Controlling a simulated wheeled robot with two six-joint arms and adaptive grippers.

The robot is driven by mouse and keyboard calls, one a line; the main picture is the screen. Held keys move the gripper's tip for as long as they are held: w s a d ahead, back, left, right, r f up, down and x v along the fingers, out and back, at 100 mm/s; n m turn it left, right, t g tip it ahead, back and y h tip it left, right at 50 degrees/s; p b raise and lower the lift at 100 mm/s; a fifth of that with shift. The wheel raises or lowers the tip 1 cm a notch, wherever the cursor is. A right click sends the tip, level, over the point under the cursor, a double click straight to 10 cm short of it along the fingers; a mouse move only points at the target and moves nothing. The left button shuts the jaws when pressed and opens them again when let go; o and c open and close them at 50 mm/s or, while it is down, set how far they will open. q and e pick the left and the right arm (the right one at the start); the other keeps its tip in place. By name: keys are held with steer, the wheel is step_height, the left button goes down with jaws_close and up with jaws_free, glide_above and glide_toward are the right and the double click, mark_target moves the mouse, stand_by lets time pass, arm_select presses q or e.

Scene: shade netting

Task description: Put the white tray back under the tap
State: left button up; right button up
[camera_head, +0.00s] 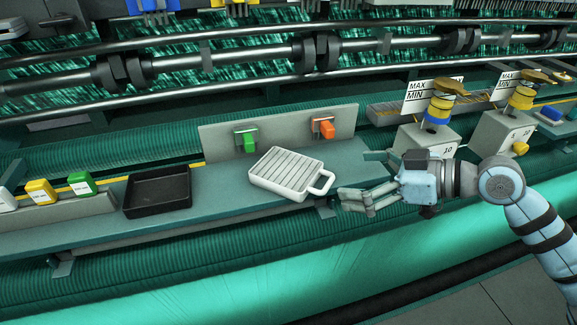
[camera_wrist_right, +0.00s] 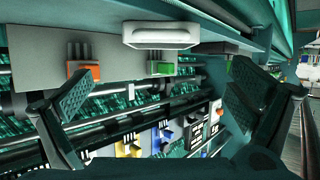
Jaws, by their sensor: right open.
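The white tray (camera_head: 278,180), ribbed inside and with a loop handle, lies at an angle on the grey-green shelf. Its handle points right, towards my right gripper. It stands in front of a grey panel with a green tap (camera_head: 247,141) and an orange tap (camera_head: 323,129). My right gripper (camera_head: 358,180) is open and empty, just right of the handle and apart from it. In the right wrist view the tray (camera_wrist_right: 160,34) shows edge-on at the top, between the open fingers (camera_wrist_right: 165,90).
A black tray (camera_head: 157,205) sits on the shelf to the left. Further left are yellow and green blocks (camera_head: 82,184). Grey boxes with yellow-and-blue tops (camera_head: 438,110) stand right, behind my right arm. Dark rollers and bars (camera_head: 317,52) run behind. Shelf between the trays is clear.

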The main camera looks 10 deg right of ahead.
mark_target(302, 172)
steer(key=p+x, duration=0.2)
steer(key=x, duration=1)
steer(key=shift+s+a+r, duration=0.1)
steer(key=shift+r, duration=0.1)
steer(key=shift+w+a+f, duration=0.25)
steer(key=shift+w+a, duration=0.05)
steer(key=shift+d, duration=0.1)
steer(key=c, duration=1)
